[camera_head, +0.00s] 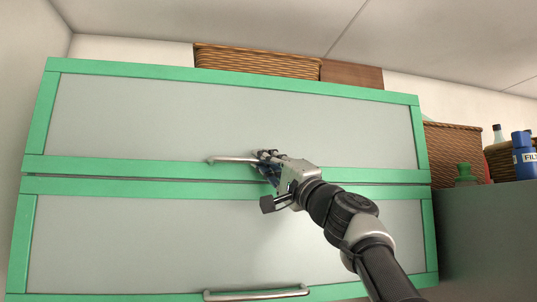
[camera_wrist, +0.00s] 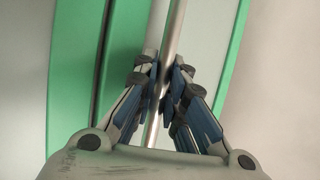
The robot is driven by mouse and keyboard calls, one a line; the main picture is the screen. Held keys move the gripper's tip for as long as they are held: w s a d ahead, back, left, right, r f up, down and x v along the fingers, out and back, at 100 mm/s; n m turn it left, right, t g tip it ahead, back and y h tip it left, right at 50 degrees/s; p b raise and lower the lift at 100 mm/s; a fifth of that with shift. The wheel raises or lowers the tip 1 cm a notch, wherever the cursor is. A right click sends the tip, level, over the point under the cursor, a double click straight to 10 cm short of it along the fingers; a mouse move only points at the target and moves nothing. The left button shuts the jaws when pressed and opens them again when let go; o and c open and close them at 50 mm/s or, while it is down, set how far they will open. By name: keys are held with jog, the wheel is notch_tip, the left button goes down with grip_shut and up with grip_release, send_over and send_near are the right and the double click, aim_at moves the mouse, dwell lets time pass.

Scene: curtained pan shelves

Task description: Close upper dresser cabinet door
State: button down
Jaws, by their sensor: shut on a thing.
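The upper dresser cabinet door (camera_head: 235,115) is a grey panel in a green frame, and in the head view it lies level above the lower door with only a thin dark gap between them. Its metal bar handle (camera_head: 232,160) runs along its lower edge. My gripper (camera_head: 265,160) is at the right part of this handle. In the wrist view the fingers of my gripper (camera_wrist: 163,85) are closed around the handle bar (camera_wrist: 172,40), and the green door frame (camera_wrist: 82,70) is behind it. The fingers hide part of the bar.
The lower door (camera_head: 170,245) has its own bar handle (camera_head: 256,293) and appears shut. Wicker baskets (camera_head: 255,62) stand on top of the cabinet. At the right, a grey unit (camera_head: 490,235) carries a green bottle (camera_head: 465,174) and a blue bottle (camera_head: 524,160).

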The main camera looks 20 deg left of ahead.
jog(key=shift+w+a+f, duration=0.1)
jog(key=shift+w+a, duration=0.05)
jog(key=shift+w, duration=0.15)
jog(key=c, duration=1.9)
grip_release()
jog(key=shift+s, duration=0.1)
jog(key=shift+s, duration=0.1)
jog(key=v, duration=1.2)
